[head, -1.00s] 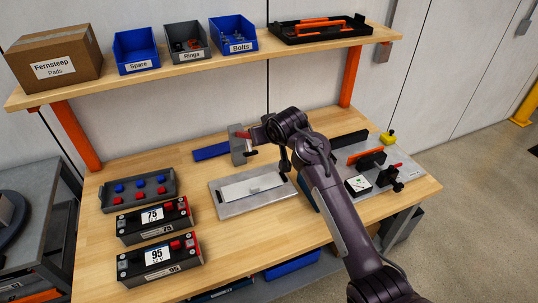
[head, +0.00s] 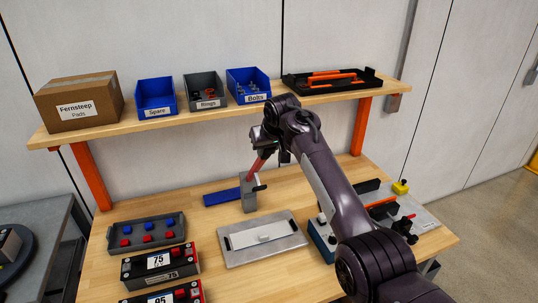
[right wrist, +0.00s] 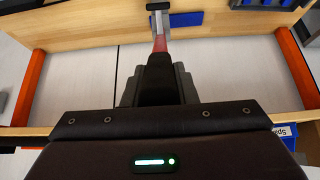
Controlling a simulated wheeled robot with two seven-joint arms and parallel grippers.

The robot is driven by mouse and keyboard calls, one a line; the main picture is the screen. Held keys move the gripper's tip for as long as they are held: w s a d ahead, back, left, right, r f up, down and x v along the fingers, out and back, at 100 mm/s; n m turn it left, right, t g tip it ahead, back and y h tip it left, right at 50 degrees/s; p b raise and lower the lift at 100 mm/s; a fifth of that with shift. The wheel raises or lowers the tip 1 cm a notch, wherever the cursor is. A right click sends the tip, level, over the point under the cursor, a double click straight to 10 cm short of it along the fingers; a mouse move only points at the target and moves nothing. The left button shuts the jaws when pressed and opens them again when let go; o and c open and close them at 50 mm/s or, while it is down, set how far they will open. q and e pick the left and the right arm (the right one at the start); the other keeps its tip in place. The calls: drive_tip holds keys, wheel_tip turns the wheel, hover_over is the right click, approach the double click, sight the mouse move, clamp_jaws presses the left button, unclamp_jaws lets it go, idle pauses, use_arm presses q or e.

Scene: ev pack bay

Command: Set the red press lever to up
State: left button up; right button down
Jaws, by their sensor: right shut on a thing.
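The grey press (head: 249,198) stands on the bench beside a blue bar. Its red lever (head: 258,165) slants steeply upward, leaning a little right, from the press to my right gripper (head: 268,142). The right gripper is shut on the lever's upper end, above the press; its fingers are partly hidden by my arm. In the right wrist view, the red lever (right wrist: 159,44) runs from the dark jaws (right wrist: 159,62) toward the grey press (right wrist: 159,8). My left gripper is in neither view.
A shelf (head: 215,110) with a carton, bins and a black tray (head: 332,82) hangs close behind my gripper. A grey plate fixture (head: 264,238) lies in front of the press. Battery modules (head: 160,265) and a button tray (head: 146,232) stand at the left.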

drive_tip(key=shift+w+a+r, duration=0.1)
drive_tip(key=shift+w+r, duration=0.2)
drive_tip(key=shift+r, duration=0.15)
drive_tip(key=c, duration=1.4)
unclamp_jaws()
drive_tip(key=shift+c, duration=0.2)
drive_tip(key=shift+o, duration=1.4)
drive_tip(key=shift+f, duration=0.2)
drive_tip(key=shift+s+r+b, duration=0.15)
drive_tip(key=shift+r+b, duration=0.05)
drive_tip(key=shift+b, duration=0.1)
drive_tip(key=b+v, duration=0.3)
drive_tip(key=v, duration=0.3)
drive_tip(key=shift+s+r, duration=0.3)
drive_tip(key=shift+r, duration=0.25)
drive_tip(key=shift+c, duration=0.5)
